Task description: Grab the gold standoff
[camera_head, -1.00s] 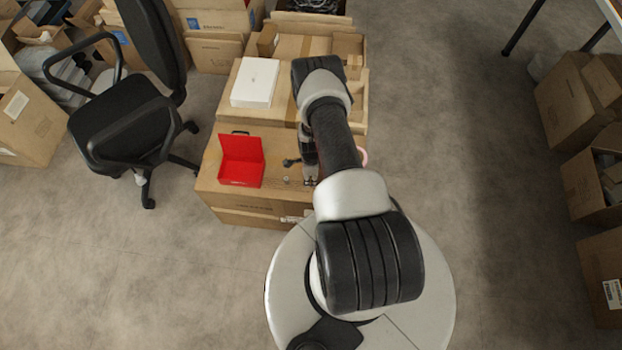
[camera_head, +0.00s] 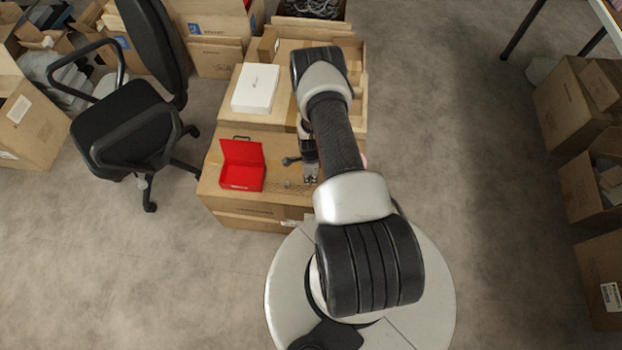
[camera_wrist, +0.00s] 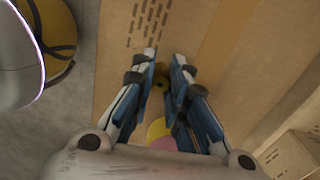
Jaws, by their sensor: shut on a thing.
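My gripper (camera_wrist: 165,62) shows in the wrist view, its two blue-and-grey fingers reaching over a brown carton. A small dark gold piece, which looks like the gold standoff (camera_wrist: 162,84), sits between the fingers near their tips. The fingers are closed in on it and hide part of it. In the head view my gripper (camera_head: 311,178) is low over the front carton (camera_head: 270,217), right of the open red box (camera_head: 241,176). The standoff is too small or hidden to make out there.
A small grey object (camera_head: 287,183) lies between the red box and my gripper. A yellow round thing (camera_wrist: 156,129) and a pink one (camera_wrist: 163,144) show behind the fingers. A white box (camera_head: 255,88) sits on the cartons behind. An office chair (camera_head: 125,120) stands left.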

